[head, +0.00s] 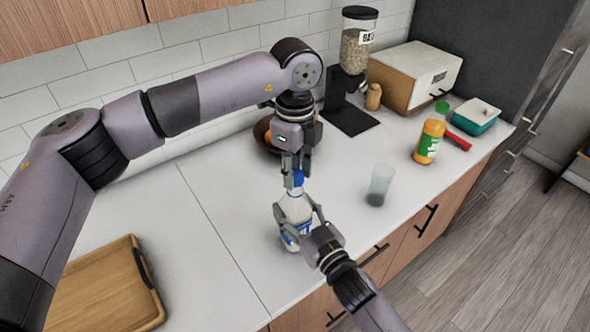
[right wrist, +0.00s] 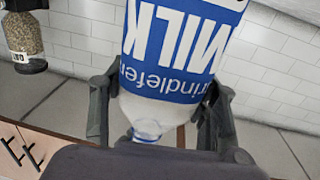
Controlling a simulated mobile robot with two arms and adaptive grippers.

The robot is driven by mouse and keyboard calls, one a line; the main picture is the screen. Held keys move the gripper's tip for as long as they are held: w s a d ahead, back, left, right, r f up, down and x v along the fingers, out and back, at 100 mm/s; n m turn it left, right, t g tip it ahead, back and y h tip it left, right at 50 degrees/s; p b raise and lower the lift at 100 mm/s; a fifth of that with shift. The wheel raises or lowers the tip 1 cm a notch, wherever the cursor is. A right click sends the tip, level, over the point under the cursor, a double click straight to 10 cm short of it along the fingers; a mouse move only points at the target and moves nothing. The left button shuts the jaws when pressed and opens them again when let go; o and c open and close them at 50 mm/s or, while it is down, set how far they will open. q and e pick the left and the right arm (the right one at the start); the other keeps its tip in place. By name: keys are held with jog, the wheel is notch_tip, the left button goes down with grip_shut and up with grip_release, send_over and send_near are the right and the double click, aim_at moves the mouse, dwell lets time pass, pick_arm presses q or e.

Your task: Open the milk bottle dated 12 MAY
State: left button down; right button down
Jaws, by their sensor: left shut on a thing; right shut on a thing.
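A white milk bottle (head: 296,207) with a blue label and a blue cap (head: 297,179) stands upright near the counter's front edge. My left gripper (head: 296,168) points down from above and is shut on the blue cap. My right gripper (head: 301,224) comes from the front and is shut around the bottle's body. In the right wrist view the bottle (right wrist: 180,50) shows upside down with the word MILK between the fingers. The date is not readable in either view.
A clear glass (head: 380,186) stands right of the bottle. An orange-lidded jar (head: 428,142), a teal container (head: 474,118), a bread box (head: 415,75) and a grain dispenser (head: 357,50) are farther right. A bowl (head: 264,136) sits behind my left gripper. A wooden board (head: 105,290) lies front left.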

pick_arm(q)
jog(key=shift+r, duration=2)
pick_arm(e)
jog(key=c, duration=0.5)
grip_release()
jog(key=shift+s, duration=0.1)
